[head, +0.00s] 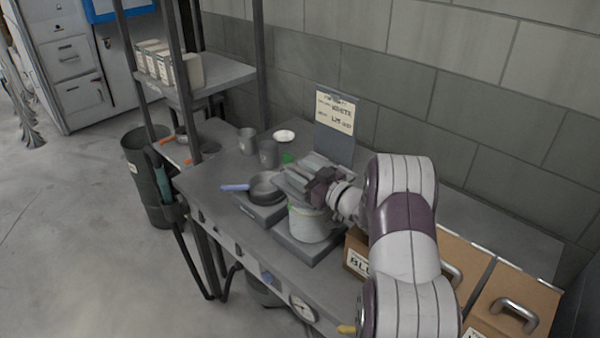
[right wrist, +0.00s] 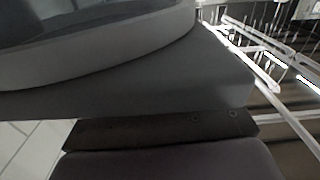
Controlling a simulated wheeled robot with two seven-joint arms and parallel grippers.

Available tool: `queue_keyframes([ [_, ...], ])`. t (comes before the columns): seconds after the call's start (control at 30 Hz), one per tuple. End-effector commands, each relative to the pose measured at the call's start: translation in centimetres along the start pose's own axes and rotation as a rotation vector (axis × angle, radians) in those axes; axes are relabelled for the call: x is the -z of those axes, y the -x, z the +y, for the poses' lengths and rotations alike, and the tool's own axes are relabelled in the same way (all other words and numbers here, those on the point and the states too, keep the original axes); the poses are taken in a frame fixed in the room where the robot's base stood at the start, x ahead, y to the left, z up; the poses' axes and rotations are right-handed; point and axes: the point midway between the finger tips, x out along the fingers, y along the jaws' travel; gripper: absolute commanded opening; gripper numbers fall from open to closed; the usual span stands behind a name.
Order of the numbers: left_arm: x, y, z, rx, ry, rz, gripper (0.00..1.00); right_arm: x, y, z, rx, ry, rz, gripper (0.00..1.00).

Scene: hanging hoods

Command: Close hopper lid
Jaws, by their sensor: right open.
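Brown boxes that look like hoppers stand at the right of the bench. One (head: 462,262) has a metal handle on top, and another with a handle (head: 520,305) is at the right. My right arm hides part of them, so I cannot tell whether any lid is raised. My right gripper (head: 300,178) is open, left of the boxes, over a pale round pot (head: 312,222) on a grey base. I see nothing held. In the right wrist view a pale rounded rim (right wrist: 120,45) fills the upper left. My left gripper is out of view.
A small pan with a blue handle (head: 265,188) is on a scale left of the pot. Grey cups (head: 268,153) and a white dish (head: 284,136) stand behind. A sign (head: 335,125) stands near the wall. A shelf rack (head: 215,75) is at the left.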

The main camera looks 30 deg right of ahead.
Motion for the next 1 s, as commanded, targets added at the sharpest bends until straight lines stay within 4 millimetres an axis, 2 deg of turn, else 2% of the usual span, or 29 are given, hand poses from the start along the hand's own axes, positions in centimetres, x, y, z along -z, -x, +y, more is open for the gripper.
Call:
queue_keyframes([
  [0.17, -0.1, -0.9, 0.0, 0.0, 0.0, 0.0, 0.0, -0.2, 3.7, 0.2, -0.006, 0.0, 0.001, 0.44],
  [0.33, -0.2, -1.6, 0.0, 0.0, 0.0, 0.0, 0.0, -0.3, 8.4, 0.2, -0.007, -0.001, 0.0, 0.44],
  [0.5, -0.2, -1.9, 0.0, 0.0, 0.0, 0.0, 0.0, -0.2, 11.5, 0.1, -0.005, 0.0, -0.001, 0.44],
  [0.63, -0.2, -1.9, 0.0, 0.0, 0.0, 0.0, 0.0, -0.1, 12.4, 0.0, -0.002, -0.002, -0.001, 0.44],
  [1.0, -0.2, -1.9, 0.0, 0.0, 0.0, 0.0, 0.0, -0.1, 12.4, 0.0, -0.001, -0.002, -0.001, 0.44],
])
